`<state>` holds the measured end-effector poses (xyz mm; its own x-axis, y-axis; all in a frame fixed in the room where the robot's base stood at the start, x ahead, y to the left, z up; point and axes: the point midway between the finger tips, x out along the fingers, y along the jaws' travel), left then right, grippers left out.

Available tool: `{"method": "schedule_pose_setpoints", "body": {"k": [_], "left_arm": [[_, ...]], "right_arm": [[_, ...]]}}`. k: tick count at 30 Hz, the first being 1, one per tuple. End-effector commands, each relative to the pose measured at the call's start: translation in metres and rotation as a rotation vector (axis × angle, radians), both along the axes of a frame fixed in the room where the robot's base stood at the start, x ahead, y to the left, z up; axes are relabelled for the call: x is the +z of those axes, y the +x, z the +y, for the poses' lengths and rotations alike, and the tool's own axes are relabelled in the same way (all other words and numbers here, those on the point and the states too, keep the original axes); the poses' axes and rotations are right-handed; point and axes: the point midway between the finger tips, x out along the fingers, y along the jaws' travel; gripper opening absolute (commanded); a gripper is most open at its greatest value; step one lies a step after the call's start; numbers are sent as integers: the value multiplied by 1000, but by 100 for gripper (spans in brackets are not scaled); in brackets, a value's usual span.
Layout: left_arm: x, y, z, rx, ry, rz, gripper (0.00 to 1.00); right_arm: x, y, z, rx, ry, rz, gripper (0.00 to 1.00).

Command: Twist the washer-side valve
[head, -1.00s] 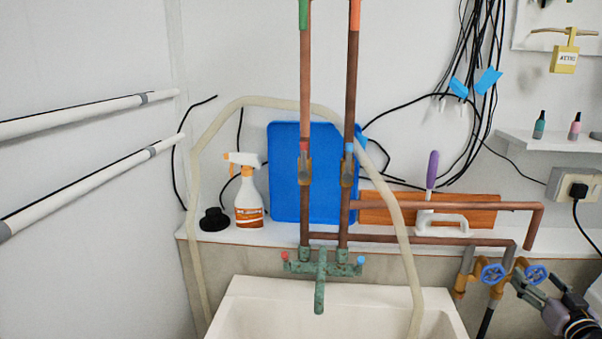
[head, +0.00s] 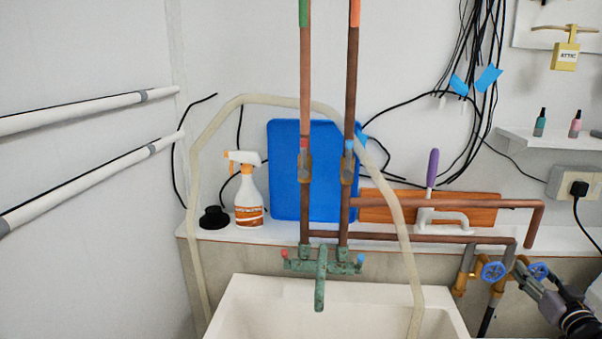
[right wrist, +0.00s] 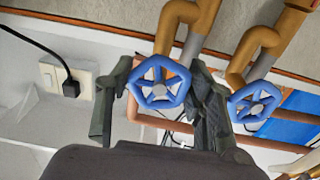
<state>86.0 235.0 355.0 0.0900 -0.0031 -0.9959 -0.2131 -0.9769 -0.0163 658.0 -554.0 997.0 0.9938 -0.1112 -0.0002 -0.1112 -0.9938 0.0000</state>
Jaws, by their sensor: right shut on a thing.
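Two blue valve wheels sit side by side on brass valves at the lower right of the head view: a left wheel (head: 493,271) and a right wheel (head: 538,270). My right gripper (head: 526,274) is at the right wheel and partly covers it. In the right wrist view its two fingers stand on either side of that blue wheel (right wrist: 160,82), shut on it. The other wheel (right wrist: 254,101) shows just outside the right finger there. No label shows which valve is the washer side. My left gripper is not in view.
Copper pipes (head: 440,204) run above the valves. A white sink (head: 250,300) with a green tap (head: 320,262) lies to the left, with a pale hose (head: 408,260) hanging into it. A socket with a black plug (head: 578,188) is at the right.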

Motion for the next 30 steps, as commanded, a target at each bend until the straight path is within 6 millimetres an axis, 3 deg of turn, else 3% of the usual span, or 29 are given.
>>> {"method": "schedule_pose_setpoints", "body": {"k": [10, 30], "left_arm": [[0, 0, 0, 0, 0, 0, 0], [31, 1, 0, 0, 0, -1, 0]], "right_arm": [[0, 0, 0, 1, 0, 0, 15], [2, 0, 2, 1, 250, -27, 15]]}}
